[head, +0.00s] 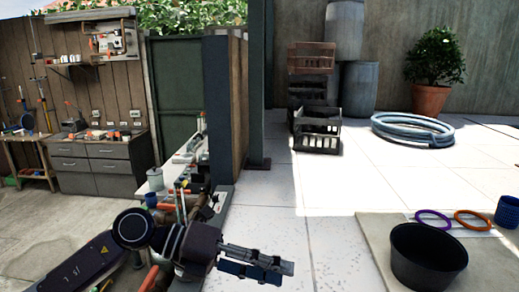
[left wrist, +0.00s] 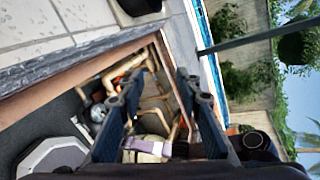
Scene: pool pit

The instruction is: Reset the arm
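My left arm comes in from the lower left of the head view. Its dark gripper (head: 278,269) points right, above the pale paving and beside the cluttered bench edge. In the left wrist view the two fingers of my left gripper (left wrist: 160,82) stand apart with nothing held between them. Beyond them lies a pit (left wrist: 152,110) with tan pipes and assorted items. My right arm and gripper are in neither view.
A black tub (head: 428,258) stands at the lower right, near a purple ring (head: 433,219), an orange ring (head: 473,220) and a blue container (head: 508,211). A coiled hose (head: 412,131), crates (head: 317,130) and drums (head: 359,90) are farther back. The middle paving is clear.

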